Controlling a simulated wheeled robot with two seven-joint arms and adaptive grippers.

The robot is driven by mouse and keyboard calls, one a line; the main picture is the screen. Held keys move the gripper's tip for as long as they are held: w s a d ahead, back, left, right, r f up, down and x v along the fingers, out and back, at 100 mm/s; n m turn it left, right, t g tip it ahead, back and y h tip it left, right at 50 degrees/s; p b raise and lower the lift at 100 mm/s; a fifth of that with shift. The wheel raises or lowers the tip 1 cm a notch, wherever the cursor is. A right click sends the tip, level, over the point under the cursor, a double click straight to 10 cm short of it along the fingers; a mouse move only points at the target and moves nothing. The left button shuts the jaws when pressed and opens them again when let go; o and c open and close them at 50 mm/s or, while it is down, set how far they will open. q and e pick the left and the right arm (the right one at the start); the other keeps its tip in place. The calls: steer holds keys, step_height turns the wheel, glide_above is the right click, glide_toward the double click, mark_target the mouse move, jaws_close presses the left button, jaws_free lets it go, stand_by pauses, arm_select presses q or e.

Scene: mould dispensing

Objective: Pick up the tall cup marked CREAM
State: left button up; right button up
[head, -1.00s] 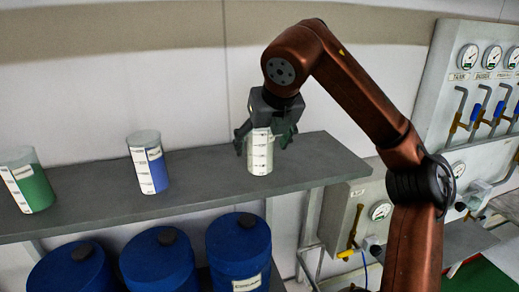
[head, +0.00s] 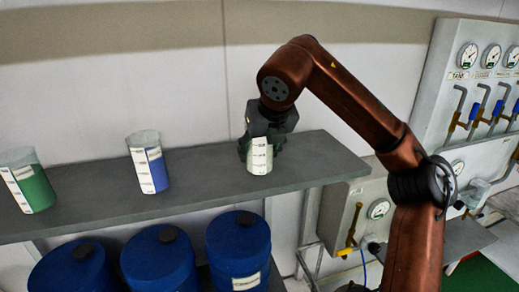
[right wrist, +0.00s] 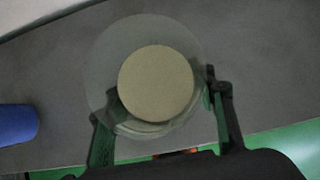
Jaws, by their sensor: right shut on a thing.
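The tall cup with cream-coloured contents (head: 260,158) stands upright at the right part of the grey shelf (head: 215,188). A white scale strip shows on its side; I cannot read the word CREAM. My right gripper (head: 260,146) comes down from above and is shut on this cup, one finger on each side. In the right wrist view the cup's clear rim and round cream contents (right wrist: 156,84) lie between the two fingers (right wrist: 163,112). The gripper hides the cup's top in the head view. My left gripper is not in view.
A cup with blue contents (head: 156,170) and a cup with green contents (head: 36,188) stand farther left on the shelf. Blue drums (head: 238,243) stand below it. A panel with gauges and valves (head: 480,85) is at the right. The shelf between the blue and cream cups is clear.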

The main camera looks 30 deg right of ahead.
steer(key=c, duration=0.7)
steer(key=shift+o, duration=0.2)
